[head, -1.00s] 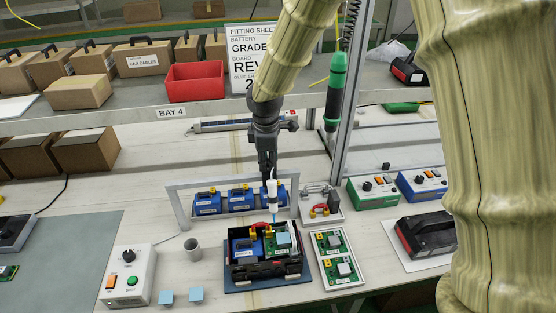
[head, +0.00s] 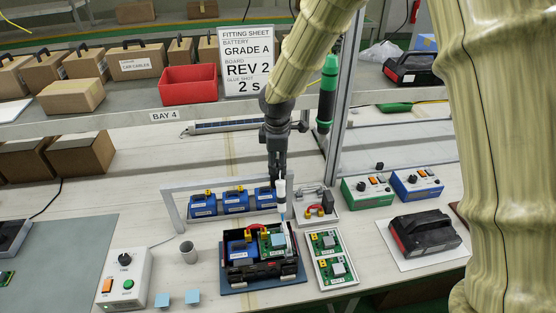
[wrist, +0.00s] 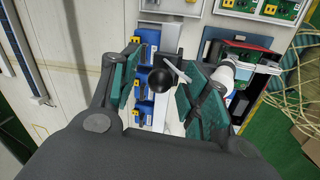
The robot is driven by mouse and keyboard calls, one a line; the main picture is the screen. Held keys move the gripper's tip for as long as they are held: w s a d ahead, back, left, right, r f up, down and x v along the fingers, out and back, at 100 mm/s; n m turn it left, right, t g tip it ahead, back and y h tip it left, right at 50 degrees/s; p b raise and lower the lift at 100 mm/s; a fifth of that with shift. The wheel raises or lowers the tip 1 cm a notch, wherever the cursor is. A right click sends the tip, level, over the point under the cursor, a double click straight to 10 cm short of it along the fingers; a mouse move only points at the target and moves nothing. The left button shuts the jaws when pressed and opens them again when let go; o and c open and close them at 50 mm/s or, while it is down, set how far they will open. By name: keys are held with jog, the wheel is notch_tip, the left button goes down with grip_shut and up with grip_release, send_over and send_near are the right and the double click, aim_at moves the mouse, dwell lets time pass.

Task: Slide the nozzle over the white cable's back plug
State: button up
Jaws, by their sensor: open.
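My gripper (head: 278,178) points down above the bench, behind the right side of the open black box (head: 262,272). A white glue dispenser with a thin nozzle (head: 282,192) hangs upright at its fingertips, the thin tip near the box's right rear edge. In the wrist view my gripper (wrist: 163,75) has its green-padded fingers spread, with a black round knob (wrist: 160,80) showing between them. I cannot tell whether the pads touch the dispenser. Inside the box are a blue battery (head: 241,252), a red cable (head: 257,231) and a green board (head: 272,242). I cannot make out the white cable's back plug.
Blue batteries (head: 236,201) stand in a rack behind the box. A tray of green boards (head: 333,260) lies to its right, and a small grey fixture (head: 318,207) behind that. A control box (head: 124,279) and grey cup (head: 188,251) stand left. A metal post rises behind right.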

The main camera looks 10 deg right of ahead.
notch_tip(320, 180, up, 12)
jog(key=s, duration=0.2)
jog(key=shift+a, duration=0.25)
jog(key=shift+s, duration=0.1)
dwell(0.3)
